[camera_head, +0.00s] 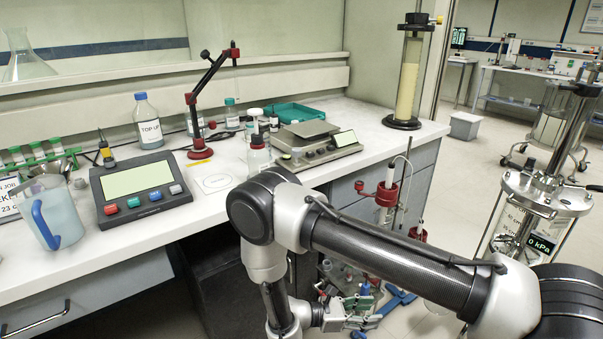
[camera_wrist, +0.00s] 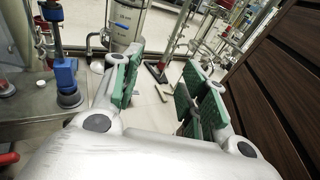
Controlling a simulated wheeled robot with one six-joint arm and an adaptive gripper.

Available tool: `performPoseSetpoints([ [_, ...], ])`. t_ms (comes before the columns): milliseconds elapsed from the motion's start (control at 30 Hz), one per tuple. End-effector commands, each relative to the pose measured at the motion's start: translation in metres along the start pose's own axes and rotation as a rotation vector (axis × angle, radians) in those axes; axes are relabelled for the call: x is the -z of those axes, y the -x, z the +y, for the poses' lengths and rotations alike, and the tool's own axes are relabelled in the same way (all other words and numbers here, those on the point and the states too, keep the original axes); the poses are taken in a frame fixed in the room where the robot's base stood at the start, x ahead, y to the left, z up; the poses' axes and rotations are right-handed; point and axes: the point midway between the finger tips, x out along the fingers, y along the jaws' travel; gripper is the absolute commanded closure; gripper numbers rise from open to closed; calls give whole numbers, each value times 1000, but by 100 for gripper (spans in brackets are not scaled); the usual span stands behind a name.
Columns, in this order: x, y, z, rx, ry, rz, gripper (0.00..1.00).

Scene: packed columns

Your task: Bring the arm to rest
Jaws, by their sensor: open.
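My arm (camera_head: 390,255) reaches in from the right in the head view. Its elbow stands in front of the bench edge and the forearm hangs down from there. My gripper is low beside the bench, at the bottom middle of the head view, partly hidden. In the wrist view my gripper (camera_wrist: 155,92) is open, its two green-padded fingers apart with nothing between them. Pale floor and equipment show beyond the fingers.
The white bench (camera_head: 110,235) holds a control box (camera_head: 138,187), a blue-handled jug (camera_head: 55,212), a TOP UP bottle (camera_head: 148,122) and a balance (camera_head: 315,140). A packed column (camera_head: 408,75) stands at its far end. A steel vessel stands at right. Dark drawer fronts (camera_wrist: 285,90) are close to the right finger.

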Motion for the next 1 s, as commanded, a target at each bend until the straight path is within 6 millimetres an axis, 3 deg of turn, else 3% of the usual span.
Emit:
performPoseSetpoints([
  [300,-131,16,-10,369,-255,307,57],
  [600,-251,9,-34,669,-561,625,57],
  [1000,-377,-20,-93,930,-1038,1020,57],
])
